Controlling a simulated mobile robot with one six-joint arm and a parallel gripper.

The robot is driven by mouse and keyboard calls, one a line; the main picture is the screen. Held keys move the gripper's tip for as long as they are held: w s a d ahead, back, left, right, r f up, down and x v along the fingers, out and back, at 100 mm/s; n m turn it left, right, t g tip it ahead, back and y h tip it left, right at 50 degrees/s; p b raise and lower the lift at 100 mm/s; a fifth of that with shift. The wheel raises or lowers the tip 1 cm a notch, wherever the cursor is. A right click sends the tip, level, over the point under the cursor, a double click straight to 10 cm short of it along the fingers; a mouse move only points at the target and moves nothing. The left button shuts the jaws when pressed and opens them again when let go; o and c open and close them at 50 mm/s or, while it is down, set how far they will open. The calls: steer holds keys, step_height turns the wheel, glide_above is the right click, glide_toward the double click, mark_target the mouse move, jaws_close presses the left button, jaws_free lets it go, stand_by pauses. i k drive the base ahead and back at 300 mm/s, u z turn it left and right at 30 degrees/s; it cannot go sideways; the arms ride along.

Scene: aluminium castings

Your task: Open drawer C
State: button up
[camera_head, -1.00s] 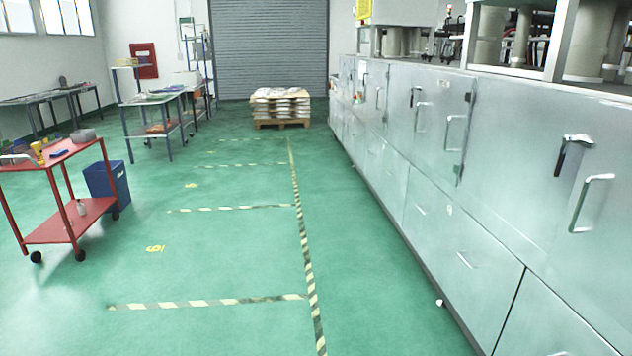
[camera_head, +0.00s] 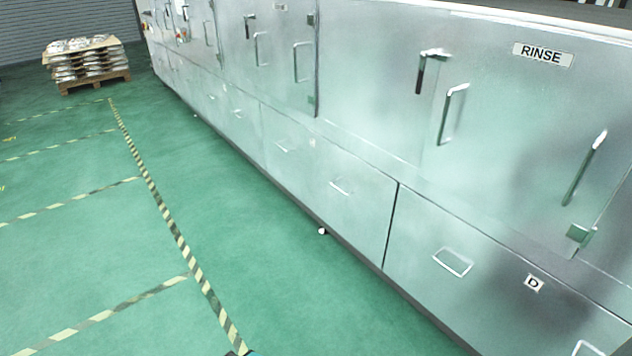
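No label that reads C can be made out. A wide drawer front (camera_head: 365,205) with two pull handles, left (camera_head: 284,146) and right (camera_head: 341,187), sits in the lower row of the metal cabinets; a small tag (camera_head: 312,142) between the handles is too faint to read. To its right, past a dark seam, is drawer D (camera_head: 490,290), with a readable label (camera_head: 534,283), a handle (camera_head: 453,262) and another handle cut off at the bottom edge. Both fronts look shut.
Upper cabinet doors (camera_head: 375,100) carry upright handles and a RINSE sign (camera_head: 543,54). A small white object (camera_head: 322,231) lies on the floor by the cabinet base. A loaded pallet (camera_head: 90,85) stands far left. The green floor (camera_head: 235,230) along the cabinets is otherwise clear, with striped tape.

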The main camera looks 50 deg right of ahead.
mark_target(354, 196)
steer(key=u, duration=0.1)
steer(key=i, duration=1.1)
steer(key=u, duration=0.05)
